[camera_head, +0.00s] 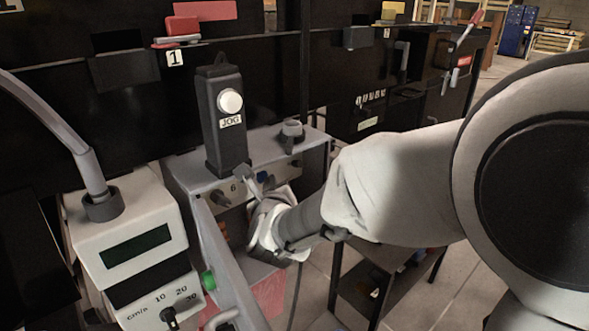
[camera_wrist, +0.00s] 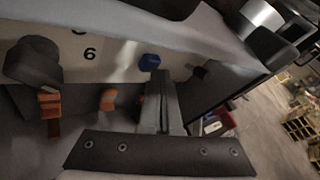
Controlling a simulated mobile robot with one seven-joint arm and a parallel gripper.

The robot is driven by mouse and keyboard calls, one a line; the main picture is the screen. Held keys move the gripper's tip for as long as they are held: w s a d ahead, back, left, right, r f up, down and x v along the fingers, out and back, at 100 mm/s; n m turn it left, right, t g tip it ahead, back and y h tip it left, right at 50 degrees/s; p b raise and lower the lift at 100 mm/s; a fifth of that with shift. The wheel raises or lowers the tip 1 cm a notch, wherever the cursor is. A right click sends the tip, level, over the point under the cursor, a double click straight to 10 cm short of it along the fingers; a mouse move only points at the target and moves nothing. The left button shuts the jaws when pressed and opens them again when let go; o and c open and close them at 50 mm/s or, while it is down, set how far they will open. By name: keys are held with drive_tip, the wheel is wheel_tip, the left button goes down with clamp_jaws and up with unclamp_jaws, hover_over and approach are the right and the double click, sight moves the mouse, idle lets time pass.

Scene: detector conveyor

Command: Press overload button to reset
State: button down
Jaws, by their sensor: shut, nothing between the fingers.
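A small blue button (camera_head: 263,177) sits on the front panel of the grey control box (camera_head: 190,168). It also shows in the wrist view (camera_wrist: 149,62), just beyond my fingertips. No overload label is readable on it. My gripper (camera_head: 252,181) is in front of this panel with its fingers pointing at it, and it shows shut and empty in the wrist view (camera_wrist: 160,76). The fingertips look close to the blue button, slightly to its side. I cannot tell whether they touch it. My fingers and wrist hide part of the panel.
A black JOG box (camera_head: 222,140) stands on the control box. A speed display unit (camera_head: 135,249) and a green button (camera_head: 208,281) are at left. Open floor shows at right.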

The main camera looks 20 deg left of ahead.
drive_tip(key=shift+s+d+b, duration=0.35)
drive_tip(key=shift+d+b, duration=0.1)
drive_tip(key=shift+d, duration=0.25)
drive_tip(key=s+d+b, duration=0.1)
drive_tip(key=d, duration=0.1)
drive_tip(key=s+d+b, duration=0.1)
drive_tip(key=d, duration=0.1)
drive_tip(key=shift+s+d+b, duration=0.2)
drive_tip(key=shift+b, duration=0.1)
idle(0.4)
